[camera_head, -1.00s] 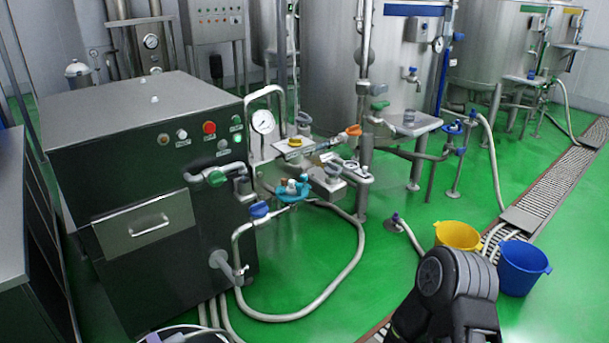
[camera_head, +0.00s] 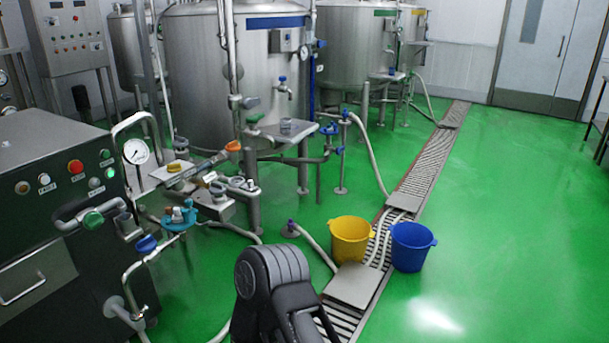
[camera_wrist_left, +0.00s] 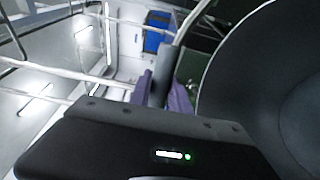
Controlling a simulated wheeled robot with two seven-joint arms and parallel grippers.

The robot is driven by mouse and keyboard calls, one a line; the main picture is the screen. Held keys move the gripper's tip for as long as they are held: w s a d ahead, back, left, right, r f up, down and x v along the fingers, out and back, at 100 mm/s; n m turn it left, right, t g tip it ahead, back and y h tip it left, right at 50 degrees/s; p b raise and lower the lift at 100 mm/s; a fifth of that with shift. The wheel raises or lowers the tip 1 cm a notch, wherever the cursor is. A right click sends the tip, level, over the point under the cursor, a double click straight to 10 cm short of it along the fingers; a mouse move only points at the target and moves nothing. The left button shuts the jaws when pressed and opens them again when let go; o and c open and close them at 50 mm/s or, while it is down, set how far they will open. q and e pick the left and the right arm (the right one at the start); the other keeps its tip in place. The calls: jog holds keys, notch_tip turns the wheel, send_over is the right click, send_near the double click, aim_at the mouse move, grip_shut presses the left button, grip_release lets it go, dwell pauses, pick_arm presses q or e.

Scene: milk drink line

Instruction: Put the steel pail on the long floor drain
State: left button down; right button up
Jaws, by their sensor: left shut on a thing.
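In the left wrist view, my left gripper (camera_wrist_left: 163,92) has its purple fingertips shut on a grey part. Beside it on the right is a large dark round shape with a thin bright curved rim, which looks like the steel pail (camera_wrist_left: 245,85); only part of it shows. The pail and gripper are not seen in the head view, where only a dark arm link of mine shows at the bottom. The long floor drain (camera_head: 427,165) runs from the bottom middle towards the back right. My right gripper is not in view.
A yellow bucket (camera_head: 350,240) and a blue bucket (camera_head: 411,247) stand at the drain, with hoses between them. A flat plate (camera_head: 352,287) covers part of the drain. A dark machine (camera_head: 50,200) and valves stand left. Green floor (camera_head: 510,220) is clear on the right.

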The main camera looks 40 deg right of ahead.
pick_arm(q)
jog(key=shift+a+r, duration=0.15)
jog(key=shift+r, duration=0.1)
